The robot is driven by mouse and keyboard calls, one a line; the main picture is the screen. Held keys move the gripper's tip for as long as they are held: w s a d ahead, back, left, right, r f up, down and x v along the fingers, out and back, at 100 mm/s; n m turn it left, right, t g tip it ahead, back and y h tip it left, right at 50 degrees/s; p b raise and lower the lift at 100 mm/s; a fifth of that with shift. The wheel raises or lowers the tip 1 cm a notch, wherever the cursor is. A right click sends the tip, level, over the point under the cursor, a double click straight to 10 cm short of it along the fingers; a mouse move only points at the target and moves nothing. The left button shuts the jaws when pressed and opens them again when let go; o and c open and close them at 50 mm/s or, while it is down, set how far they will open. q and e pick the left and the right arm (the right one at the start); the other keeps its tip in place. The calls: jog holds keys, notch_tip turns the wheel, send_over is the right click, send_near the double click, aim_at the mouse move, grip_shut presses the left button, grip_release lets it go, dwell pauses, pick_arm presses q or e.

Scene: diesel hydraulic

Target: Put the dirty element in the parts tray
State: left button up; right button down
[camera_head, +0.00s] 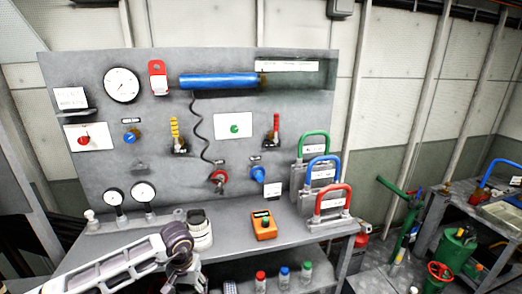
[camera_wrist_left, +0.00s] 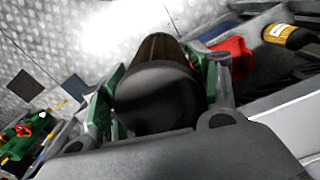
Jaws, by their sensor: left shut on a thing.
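My left gripper (camera_wrist_left: 158,85) is in the left wrist view, its green-sided fingers on either side of a dark, rounded element (camera_wrist_left: 155,100) with a brownish far end. The gripper is shut on this element, which hides much of the fingertips. In the head view my left arm comes in from the lower left, in front of the bench; its gripper does not show there. My right gripper is in neither view. I cannot clearly make out the parts tray; a shallow pale tray-like thing (camera_head: 503,214) lies on the right-hand bench, partly cut off.
The grey bench (camera_head: 235,232) holds a white-and-black jar (camera_head: 199,232), an orange meter (camera_head: 264,225) and coloured-handled blocks (camera_head: 330,203). Bottles (camera_head: 283,275) stand below. Green equipment (camera_head: 455,245) stands at the right. The left wrist view shows a yellow-and-black cylinder (camera_wrist_left: 288,36) nearby.

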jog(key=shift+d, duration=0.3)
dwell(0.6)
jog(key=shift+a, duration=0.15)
